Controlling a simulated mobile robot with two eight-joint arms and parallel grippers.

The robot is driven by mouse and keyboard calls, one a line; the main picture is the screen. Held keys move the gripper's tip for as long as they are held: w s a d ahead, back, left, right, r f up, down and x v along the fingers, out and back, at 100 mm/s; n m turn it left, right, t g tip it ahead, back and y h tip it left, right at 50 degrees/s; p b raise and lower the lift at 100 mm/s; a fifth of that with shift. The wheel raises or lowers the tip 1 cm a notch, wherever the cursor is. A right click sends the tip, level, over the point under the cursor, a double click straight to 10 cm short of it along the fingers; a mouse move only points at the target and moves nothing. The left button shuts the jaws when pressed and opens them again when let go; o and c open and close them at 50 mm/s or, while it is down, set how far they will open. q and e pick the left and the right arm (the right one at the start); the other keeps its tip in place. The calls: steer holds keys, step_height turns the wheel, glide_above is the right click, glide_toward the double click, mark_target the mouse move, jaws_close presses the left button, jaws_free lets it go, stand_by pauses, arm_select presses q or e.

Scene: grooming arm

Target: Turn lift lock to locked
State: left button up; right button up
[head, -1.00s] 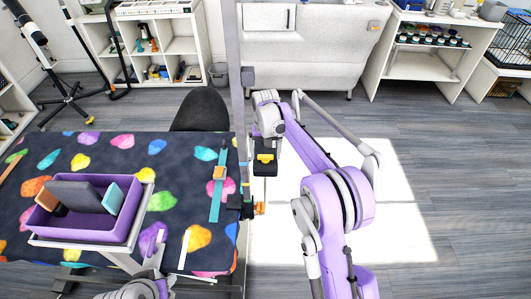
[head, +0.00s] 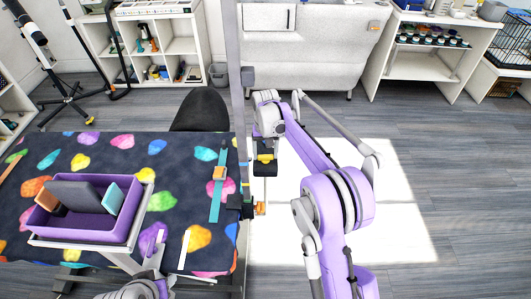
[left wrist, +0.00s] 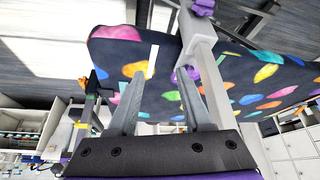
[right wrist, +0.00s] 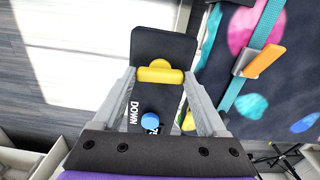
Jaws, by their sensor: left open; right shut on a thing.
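A black control panel (right wrist: 165,47) shows in the right wrist view, with a yellow knob (right wrist: 160,72), a blue round button (right wrist: 150,122) and white lettering that reads "DOWN". My right gripper (right wrist: 160,77) is shut on the yellow knob, one finger at each end of it. The knob's lock marking cannot be read. In the head view, the panel (head: 265,169) and yellow knob (head: 265,157) are small, just right of the grey post. My left gripper (left wrist: 160,70) is open and empty, near the table's edge and a grey support bar.
The grooming table (head: 100,150) has a dark top with colourful paw prints. A purple tray (head: 85,228) stands over its left part. A grey post (head: 238,100) rises at the table's right edge. A teal strap (head: 216,195) lies nearby. The floor at right is clear.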

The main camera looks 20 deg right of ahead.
steer(key=n, duration=0.8)
steer(key=shift+n, duration=0.3)
steer(key=n, duration=0.4)
steer(key=shift+b, duration=0.3)
steer(key=shift+n, duration=2.3)
steer(key=o, duration=1.3)
